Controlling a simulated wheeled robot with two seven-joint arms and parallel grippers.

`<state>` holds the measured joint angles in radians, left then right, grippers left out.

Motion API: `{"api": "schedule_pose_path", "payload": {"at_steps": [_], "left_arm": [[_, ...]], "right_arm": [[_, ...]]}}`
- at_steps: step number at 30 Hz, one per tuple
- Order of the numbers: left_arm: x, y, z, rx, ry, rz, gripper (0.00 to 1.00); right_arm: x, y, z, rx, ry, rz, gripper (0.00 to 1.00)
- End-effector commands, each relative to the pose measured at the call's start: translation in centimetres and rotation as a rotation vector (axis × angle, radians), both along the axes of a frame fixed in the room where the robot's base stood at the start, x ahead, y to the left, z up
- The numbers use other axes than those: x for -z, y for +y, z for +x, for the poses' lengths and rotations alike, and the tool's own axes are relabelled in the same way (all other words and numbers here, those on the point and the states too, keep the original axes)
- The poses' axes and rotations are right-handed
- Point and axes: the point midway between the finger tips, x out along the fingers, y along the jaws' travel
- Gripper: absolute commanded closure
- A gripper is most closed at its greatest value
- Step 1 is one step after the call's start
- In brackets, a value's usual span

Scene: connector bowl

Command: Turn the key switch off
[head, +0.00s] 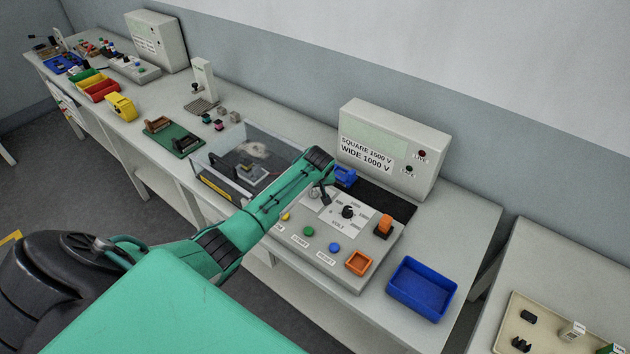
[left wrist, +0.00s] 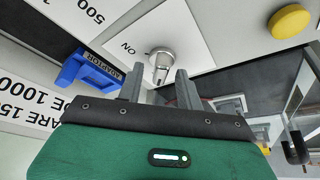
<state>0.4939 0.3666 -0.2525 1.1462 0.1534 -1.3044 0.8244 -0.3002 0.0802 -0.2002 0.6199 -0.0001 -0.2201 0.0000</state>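The key switch (left wrist: 161,62) is a round silver lock with a metal key in it, on a white plate marked ON in the left wrist view. My left gripper (left wrist: 160,80) has its two grey fingers apart, one on each side of the key, with a visible gap to each. I cannot tell whether either finger touches it. In the head view my left gripper (head: 322,192) is over the left part of the grey control panel (head: 345,272), and its wrist largely hides the key switch. My right gripper is not in view.
A blue adaptor (head: 345,177) stands just behind the gripper. The panel also has a black VOLT knob (head: 348,212), an orange rocker (head: 384,225) and coloured buttons. A clear-walled box (head: 245,165) stands left, a blue tray (head: 422,287) right, and a voltage box (head: 395,150) behind.

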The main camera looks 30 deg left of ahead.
Motion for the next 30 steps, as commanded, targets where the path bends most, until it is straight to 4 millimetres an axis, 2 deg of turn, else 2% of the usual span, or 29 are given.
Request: {"api": "schedule_pose_path", "payload": {"at_steps": [8, 21, 25, 30], "left_arm": [[-3.2, -0.9, -1.0, 0.001, -0.004, 0.000, 0.64], [-10.4, -2.9, -3.2, 0.000, -0.005, 0.000, 0.64], [-11.8, -3.2, -3.6, 0.000, -0.002, 0.001, 0.64], [-12.4, -3.3, -3.8, -0.001, -0.001, 0.000, 0.64]], "right_arm": [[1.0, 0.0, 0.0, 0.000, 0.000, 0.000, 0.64], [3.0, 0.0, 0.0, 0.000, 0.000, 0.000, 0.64], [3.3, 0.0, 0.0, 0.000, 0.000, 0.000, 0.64], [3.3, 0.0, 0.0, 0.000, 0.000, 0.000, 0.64]]}}
